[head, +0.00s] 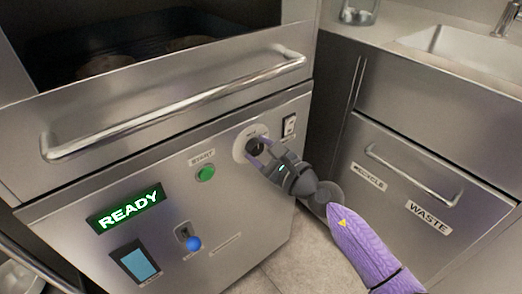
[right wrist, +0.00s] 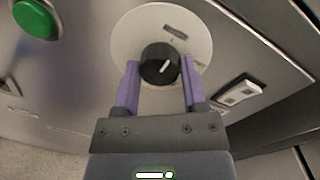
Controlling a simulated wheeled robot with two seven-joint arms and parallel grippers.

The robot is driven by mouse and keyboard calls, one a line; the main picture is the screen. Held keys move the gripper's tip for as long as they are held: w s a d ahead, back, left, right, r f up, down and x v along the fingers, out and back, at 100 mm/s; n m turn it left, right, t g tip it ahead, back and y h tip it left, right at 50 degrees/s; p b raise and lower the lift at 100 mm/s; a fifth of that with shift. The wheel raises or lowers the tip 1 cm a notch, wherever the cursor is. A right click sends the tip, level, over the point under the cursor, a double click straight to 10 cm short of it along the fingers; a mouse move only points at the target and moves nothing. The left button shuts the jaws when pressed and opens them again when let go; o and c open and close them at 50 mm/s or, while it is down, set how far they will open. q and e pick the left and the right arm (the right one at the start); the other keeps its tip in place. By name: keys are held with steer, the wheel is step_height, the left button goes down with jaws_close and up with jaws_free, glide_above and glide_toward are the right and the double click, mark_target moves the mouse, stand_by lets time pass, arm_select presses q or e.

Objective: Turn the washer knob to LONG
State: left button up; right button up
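The washer knob (head: 254,147) is black and sits on a pale round dial plate (head: 240,152) on the steel front panel. In the right wrist view the knob (right wrist: 160,64) shows a white pointer mark slanting up to the right; the labels on its plate are too blurred to read. My right gripper (head: 259,154) is at the knob. In the right wrist view its purple fingers (right wrist: 158,75) stand one on each side of the knob, with a small gap visible, so it looks open around it. My left gripper is not in view.
A green START button (head: 206,173), a READY display (head: 126,208), a blue-tipped lever (head: 193,242) and a rocker switch (head: 289,125) share the panel. A long handle bar (head: 180,105) runs above. A cabinet marked RECYCLE and WASTE (head: 430,190) stands to the right.

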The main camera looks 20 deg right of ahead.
jaws_close()
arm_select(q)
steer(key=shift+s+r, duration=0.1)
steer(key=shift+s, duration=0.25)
